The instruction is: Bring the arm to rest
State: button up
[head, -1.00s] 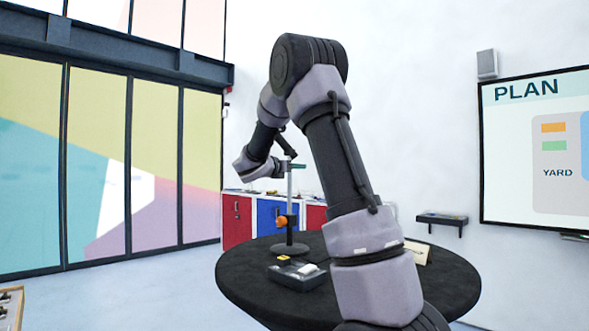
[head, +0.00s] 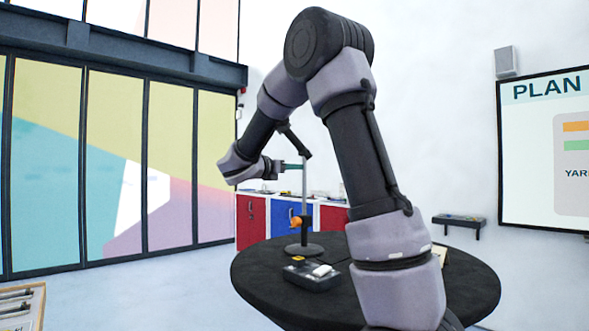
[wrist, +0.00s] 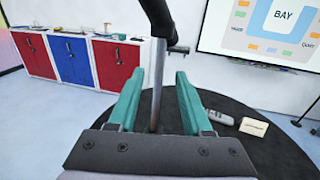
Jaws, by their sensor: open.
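My arm reaches up and bends over toward the left in the head view. My gripper (head: 291,166) is at its far end, beside the upper pole of a stand (head: 304,205). In the wrist view its two green fingers (wrist: 157,83) are apart. The stand's grey pole (wrist: 156,95) shows between them, with no finger seen touching it. The stand has a round dark base, an orange knob (head: 296,222) and a slanted black top piece (head: 294,140). The gripper holds nothing that I can see.
The stand is on a round black table (head: 262,285), with a dark tray (head: 312,275) in front of it. The wrist view shows a grey object (wrist: 218,117) and a cream card (wrist: 254,127). Red and blue cabinets (head: 285,215) stand behind.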

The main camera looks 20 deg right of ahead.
dwell(0.3)
jog(key=s+d+f+m+g+y, duration=0.2)
jog(key=s+f+m+g+y, duration=0.15)
jog(key=s+m, duration=0.4)
jog(key=s+d+f+m+g+y, duration=0.25)
jog(key=s+f+m, duration=0.25)
jog(key=s, duration=0.5)
jog(key=s+a+f+m+t+y, duration=0.2)
jog(key=s+a+m+t+y, duration=0.2)
jog(key=s+a+m+y, duration=0.7)
jog(key=shift+s+a+f+m, duration=0.15)
jog(key=shift+s+a+m, duration=1.85)
jog(key=shift+m, duration=0.45)
jog(key=shift+w, duration=0.1)
